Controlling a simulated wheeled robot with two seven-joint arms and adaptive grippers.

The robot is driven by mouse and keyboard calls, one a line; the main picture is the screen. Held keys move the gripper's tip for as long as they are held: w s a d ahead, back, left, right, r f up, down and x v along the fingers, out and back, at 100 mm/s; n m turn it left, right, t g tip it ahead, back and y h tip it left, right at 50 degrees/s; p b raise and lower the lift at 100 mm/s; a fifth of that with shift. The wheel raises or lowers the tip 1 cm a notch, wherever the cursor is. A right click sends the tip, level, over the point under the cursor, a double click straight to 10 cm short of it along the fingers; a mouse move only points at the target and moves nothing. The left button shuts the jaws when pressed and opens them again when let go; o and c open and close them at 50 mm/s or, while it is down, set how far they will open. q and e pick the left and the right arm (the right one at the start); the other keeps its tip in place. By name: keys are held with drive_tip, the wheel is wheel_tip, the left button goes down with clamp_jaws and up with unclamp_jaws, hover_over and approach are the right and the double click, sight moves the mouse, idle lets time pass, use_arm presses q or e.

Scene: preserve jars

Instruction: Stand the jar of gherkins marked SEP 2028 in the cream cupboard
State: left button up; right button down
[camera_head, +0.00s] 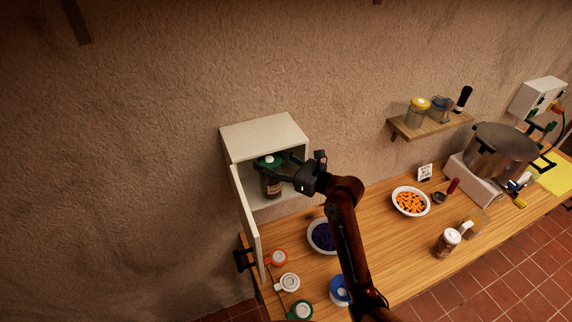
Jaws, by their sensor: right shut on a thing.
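The cream cupboard (265,135) stands at the left end of the wooden counter, with its door (246,220) open towards me. My right gripper (280,168) reaches into the cupboard's opening from the right. It is shut on a jar with a green lid (271,187), which looks upright inside the opening. The gripper hides part of the jar. Its label is too small to read, and I cannot tell whether its base touches the cupboard floor. My left gripper is not in view.
Loose lids (288,282), a bowl of dark fruit (322,237) and a blue-lidded container (340,290) lie near my right arm. A bowl of orange pieces (410,202), a white-lidded jar (447,242) and a large pot (502,150) stand further right. A wall shelf (430,125) holds jars.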

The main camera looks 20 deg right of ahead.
sight(280, 172)
drive_tip(key=shift+w+a+f+p, duration=0.35)
drive_tip(key=shift+w+a, duration=0.1)
drive_tip(key=shift+w, duration=0.15)
drive_tip(key=shift+w+a+f+p, duration=0.25)
drive_tip(key=shift+w+a+f, duration=0.15)
drive_tip(key=shift+w, duration=0.15)
drive_tip(key=shift+w+a+f+p, duration=0.35)
drive_tip(key=shift+w+a, duration=0.1)
drive_tip(key=shift+w, duration=0.15)
drive_tip(key=shift+f, duration=0.45)
drive_tip(key=c, duration=0.9)
unclamp_jaws()
drive_tip(key=shift+f, duration=0.25)
drive_tip(key=b+v, duration=0.3)
drive_tip(key=v, duration=0.9)
